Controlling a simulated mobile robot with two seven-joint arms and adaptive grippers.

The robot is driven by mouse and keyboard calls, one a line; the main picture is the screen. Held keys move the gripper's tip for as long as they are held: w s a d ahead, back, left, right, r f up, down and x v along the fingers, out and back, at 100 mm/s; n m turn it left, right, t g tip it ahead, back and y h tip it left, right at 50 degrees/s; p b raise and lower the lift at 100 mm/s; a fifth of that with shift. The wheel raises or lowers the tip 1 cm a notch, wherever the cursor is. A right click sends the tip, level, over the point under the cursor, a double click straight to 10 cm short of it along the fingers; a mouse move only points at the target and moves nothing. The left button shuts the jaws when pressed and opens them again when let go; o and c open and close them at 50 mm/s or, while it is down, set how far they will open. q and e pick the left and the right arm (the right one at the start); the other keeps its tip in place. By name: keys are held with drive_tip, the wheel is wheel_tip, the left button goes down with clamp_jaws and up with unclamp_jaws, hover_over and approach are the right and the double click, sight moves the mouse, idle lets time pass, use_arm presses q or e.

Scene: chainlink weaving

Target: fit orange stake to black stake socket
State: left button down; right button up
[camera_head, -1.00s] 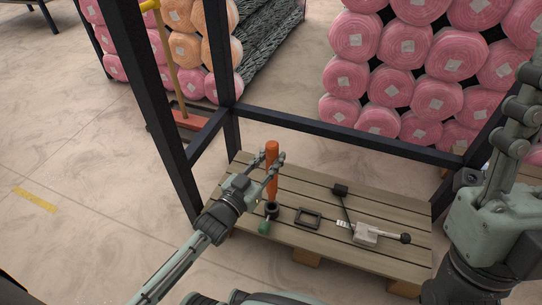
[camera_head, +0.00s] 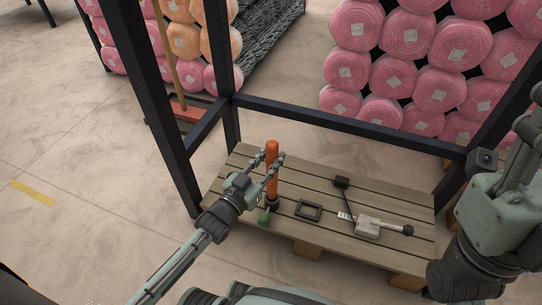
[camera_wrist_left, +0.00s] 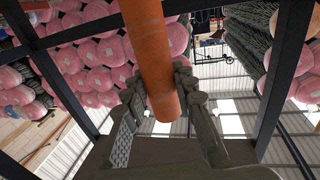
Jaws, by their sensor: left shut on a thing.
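The orange stake (camera_head: 272,150) stands roughly upright at the left part of a wooden pallet-like platform. My left gripper (camera_head: 270,160) is shut on it, with a finger on either side. In the left wrist view the orange stake (camera_wrist_left: 150,45) runs between the two fingers (camera_wrist_left: 160,100). The black stake socket (camera_head: 273,204) is directly below, at the stake's lower end. The stake's lower end appears to meet the socket's top; how deep it sits I cannot tell. My right gripper (camera_head: 522,140) is at the right edge, partly cut off.
On the platform (camera_head: 325,240) lie a green-ended piece (camera_head: 264,217), a black square frame (camera_head: 309,210) and a grey tool with a black handle (camera_head: 367,227). A dark metal frame post (camera_head: 165,110) stands at left. Pink rolls (camera_head: 400,75) are stacked behind.

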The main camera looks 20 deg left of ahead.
sight(271, 144)
use_arm(q)
drive_tip(key=shift+f+b, duration=1.45)
drive_tip(key=shift+f, duration=0.9)
drive_tip(key=c, duration=1.2)
unclamp_jaws()
drive_tip(key=shift+o, duration=0.2)
drive_tip(key=shift+f, duration=0.1)
wheel_tip(271, 144, up, 10)
drive_tip(key=shift+r, duration=0.1)
